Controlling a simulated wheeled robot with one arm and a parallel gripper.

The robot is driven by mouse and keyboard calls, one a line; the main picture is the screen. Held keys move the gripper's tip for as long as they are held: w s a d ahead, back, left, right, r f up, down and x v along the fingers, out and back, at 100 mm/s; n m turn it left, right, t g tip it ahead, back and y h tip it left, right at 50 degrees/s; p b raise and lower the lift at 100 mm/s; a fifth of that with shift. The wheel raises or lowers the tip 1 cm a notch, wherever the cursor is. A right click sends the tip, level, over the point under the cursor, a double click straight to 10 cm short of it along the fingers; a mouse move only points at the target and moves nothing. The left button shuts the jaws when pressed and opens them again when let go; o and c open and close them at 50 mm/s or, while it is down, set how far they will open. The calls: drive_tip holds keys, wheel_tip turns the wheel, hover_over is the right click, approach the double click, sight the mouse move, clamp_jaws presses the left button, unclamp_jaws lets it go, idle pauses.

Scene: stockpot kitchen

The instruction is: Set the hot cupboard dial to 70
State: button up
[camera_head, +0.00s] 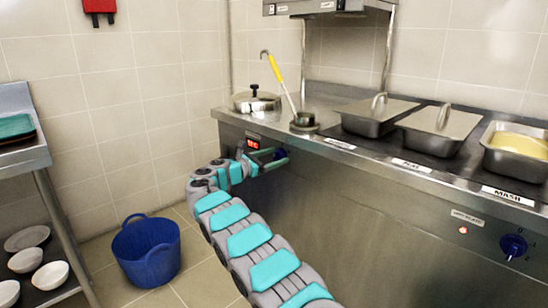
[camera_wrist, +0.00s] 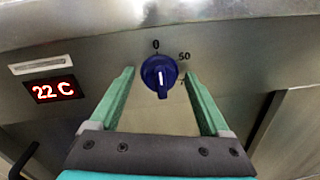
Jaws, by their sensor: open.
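The hot cupboard dial (camera_wrist: 160,72) is a round blue knob on the steel front panel. Its white line shows on the lower half, near vertical. A 0 is printed above it and a 50 to its upper right; a further mark below the 50 is mostly hidden by the right finger. In the head view the dial (camera_head: 281,153) sits just beyond my gripper (camera_head: 264,160). My gripper (camera_wrist: 160,82) is open, with one green finger on each side of the knob. Gaps show between fingers and knob. A red display (camera_wrist: 53,90) reads 22 C.
Another blue dial (camera_head: 513,246) is farther right on the same front. A lidded pot (camera_head: 256,102), a yellow-handled ladle (camera_head: 283,80) and lidded pans (camera_head: 375,115) stand on the counter. A blue tub (camera_head: 146,252) is on the floor at left.

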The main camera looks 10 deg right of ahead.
clamp_jaws()
idle(0.6)
drive_tip(key=m+b, duration=0.3)
drive_tip(key=m, duration=0.2)
drive_tip(key=shift+f, duration=0.15)
drive_tip(key=m+y+b, duration=0.1)
drive_tip(key=m+b, duration=0.3)
drive_tip(key=m, duration=0.2)
drive_tip(key=shift+s+f+m, duration=0.1)
drive_tip(key=shift+s+m, duration=0.05)
drive_tip(key=shift+m, duration=0.15)
drive_tip(key=m+b, duration=0.5)
drive_tip(key=shift+d+f+m+t, duration=0.1)
drive_tip(key=shift+d+m+t, duration=0.05)
drive_tip(key=shift+m+t, duration=0.2)
drive_tip(key=m+b, duration=0.3)
drive_tip(key=m, duration=0.2)
drive_tip(key=shift+y, duration=0.3)
drive_tip(key=shift+m, duration=0.25)
